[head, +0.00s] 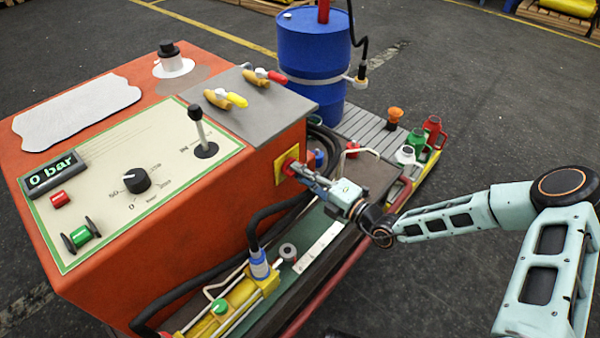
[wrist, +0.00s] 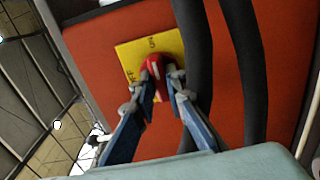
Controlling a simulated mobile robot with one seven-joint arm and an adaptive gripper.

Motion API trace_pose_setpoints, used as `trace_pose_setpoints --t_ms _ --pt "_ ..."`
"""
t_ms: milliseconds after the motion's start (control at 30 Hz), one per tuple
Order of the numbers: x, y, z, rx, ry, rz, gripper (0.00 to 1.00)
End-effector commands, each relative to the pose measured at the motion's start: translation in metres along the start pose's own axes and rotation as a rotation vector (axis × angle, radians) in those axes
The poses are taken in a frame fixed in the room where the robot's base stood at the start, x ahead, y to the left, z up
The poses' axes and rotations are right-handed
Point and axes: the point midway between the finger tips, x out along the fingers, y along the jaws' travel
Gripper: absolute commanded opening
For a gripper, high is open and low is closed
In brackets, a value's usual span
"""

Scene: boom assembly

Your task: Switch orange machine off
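The orange machine (head: 200,230) fills the left of the head view. On its right side is a yellow plate (head: 281,170) with a red rotary switch. In the wrist view the yellow plate (wrist: 133,62) carries ON and OFF lettering, and the red switch knob (wrist: 154,66) stands out from it. My gripper (head: 299,168) reaches the switch from the right. In the wrist view my gripper (wrist: 160,84) has one finger on each side of the knob, and both seem to touch it. The fingertips partly hide the knob.
Black hoses (wrist: 222,70) run close to the right of my fingers in the wrist view. The blue barrel (head: 313,50) stands behind. A yellow cylinder (head: 235,305) lies in front of the machine. Several small cans, including a red one (head: 434,130), stand at the platform's far end.

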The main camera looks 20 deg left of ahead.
Motion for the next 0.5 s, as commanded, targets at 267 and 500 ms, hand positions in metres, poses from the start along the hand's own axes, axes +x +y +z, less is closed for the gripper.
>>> trace_pose_setpoints --t_ms 267,500 --pt "-0.0002 0.0007 0.0000 -0.002 0.000 0.001 0.00" --pt "-0.0001 0.0023 -0.0006 -0.049 0.001 0.001 0.00"
